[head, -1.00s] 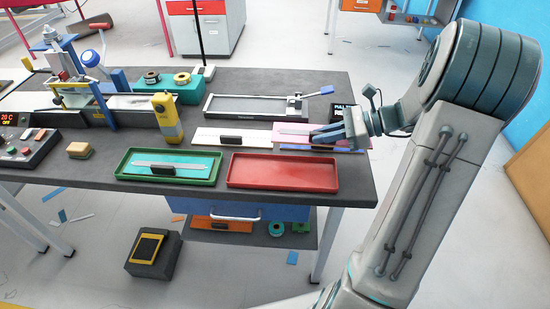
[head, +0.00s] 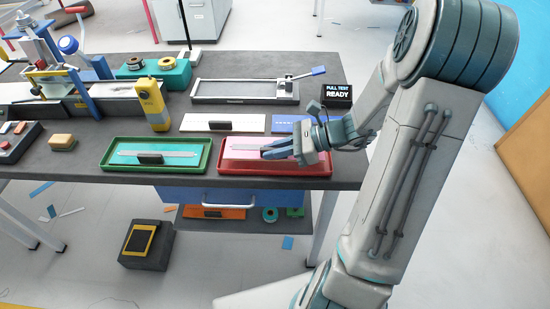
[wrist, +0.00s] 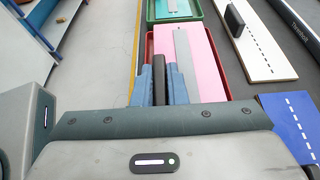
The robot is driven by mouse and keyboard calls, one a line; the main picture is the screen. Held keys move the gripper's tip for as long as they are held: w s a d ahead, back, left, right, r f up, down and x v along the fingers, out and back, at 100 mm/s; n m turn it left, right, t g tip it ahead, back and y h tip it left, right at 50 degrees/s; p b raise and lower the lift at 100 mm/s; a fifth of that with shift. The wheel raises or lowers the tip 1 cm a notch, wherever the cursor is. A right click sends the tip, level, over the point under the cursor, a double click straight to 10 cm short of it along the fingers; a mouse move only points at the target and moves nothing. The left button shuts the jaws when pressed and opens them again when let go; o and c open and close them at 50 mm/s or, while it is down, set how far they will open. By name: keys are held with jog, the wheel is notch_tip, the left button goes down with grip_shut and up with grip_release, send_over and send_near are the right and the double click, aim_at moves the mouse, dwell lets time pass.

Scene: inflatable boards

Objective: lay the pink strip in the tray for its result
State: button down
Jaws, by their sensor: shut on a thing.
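The pink strip (head: 245,143), with a grey bar (wrist: 184,60) along it, is at the red tray (head: 225,168). In the wrist view the pink strip (wrist: 204,65) lies between the red tray's side walls (wrist: 233,75). I cannot tell whether it rests on the tray floor or hangs just above. My gripper (head: 268,153) reaches in from the right over the tray. Its blue-grey fingers (wrist: 159,82) are shut on the strip's black grip block (wrist: 159,68). The fingers and arm hide part of the strip and the tray's right end.
A green tray (head: 110,166) with a teal strip stands left of the red one. Behind are a white board (head: 195,123) with a black block, a blue board (head: 284,124) and a display (head: 337,91) reading PULL TEST READY. The table's front edge runs close to the trays.

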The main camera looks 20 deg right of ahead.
jog(key=shift+f, duration=1.6)
jog(key=shift+f+b, duration=0.2)
jog(key=shift+b, duration=0.1)
jog(key=c, duration=1.7)
grip_release()
jog(key=shift+r, duration=0.1)
